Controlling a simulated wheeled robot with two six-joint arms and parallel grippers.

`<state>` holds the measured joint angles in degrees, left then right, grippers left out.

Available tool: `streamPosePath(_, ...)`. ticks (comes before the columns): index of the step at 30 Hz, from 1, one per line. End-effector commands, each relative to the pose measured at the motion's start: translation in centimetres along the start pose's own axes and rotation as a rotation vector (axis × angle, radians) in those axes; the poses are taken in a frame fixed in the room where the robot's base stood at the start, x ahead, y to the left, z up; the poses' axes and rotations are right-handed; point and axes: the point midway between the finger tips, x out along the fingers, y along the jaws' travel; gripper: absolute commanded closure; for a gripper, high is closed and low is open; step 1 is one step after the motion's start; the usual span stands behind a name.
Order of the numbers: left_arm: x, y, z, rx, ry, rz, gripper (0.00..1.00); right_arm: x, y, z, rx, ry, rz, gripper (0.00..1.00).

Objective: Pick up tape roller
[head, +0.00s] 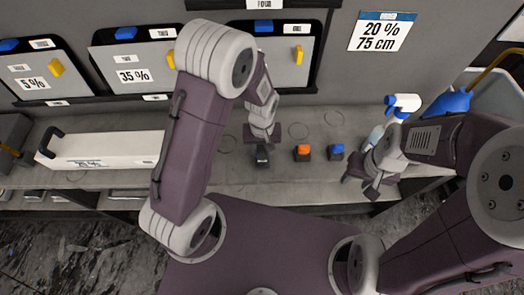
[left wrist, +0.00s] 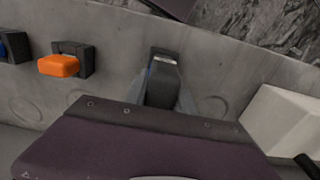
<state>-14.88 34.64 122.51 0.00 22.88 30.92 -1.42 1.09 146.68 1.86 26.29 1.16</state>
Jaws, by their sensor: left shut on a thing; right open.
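My left gripper (head: 262,143) is over the grey counter, pointing down. It is shut on a small dark grey and black tool, which I take to be the tape roller (head: 262,157). In the left wrist view the tape roller (left wrist: 163,85) sits between the two fingers, with a small pale label on its far part. The fingers partly hide its sides, and I cannot tell whether it still touches the counter. My right gripper (head: 361,187) is open and empty near the counter's right front, below the spray bottle.
An orange-topped tool (head: 303,152) and a blue-topped tool (head: 336,151) stand just right of the tape roller. A long white box (head: 105,149) lies to the left. A spray bottle (head: 400,105) and a grey bin (head: 466,90) stand at right. The wall holds film sample boards.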

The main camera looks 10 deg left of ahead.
Motion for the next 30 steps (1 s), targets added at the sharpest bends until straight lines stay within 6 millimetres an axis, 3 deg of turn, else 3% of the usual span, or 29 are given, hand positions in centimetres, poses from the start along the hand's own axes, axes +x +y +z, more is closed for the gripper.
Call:
streamPosePath(6, -3.7, 0.1, -0.1, 0.000, 0.007, 0.004, 1.00, 0.0, 0.0, 0.0, 0.000, 0.000, 0.000, 0.56)
streamPosePath(18, -8.9, 3.6, 8.4, 0.007, 0.004, 0.004, 1.00, 0.3, 0.0, 0.0, 0.000, 0.000, 0.000, 0.56)
streamPosePath(24, -10.2, 4.4, 10.5, 0.002, 0.002, 0.001, 1.00, 0.3, 0.0, 0.0, 0.000, 0.000, 0.000, 0.56)
streamPosePath(30, -10.3, 4.5, 10.8, -0.010, 0.001, 0.000, 1.00, 0.3, 0.0, 0.0, 0.000, 0.000, 0.000, 0.56)
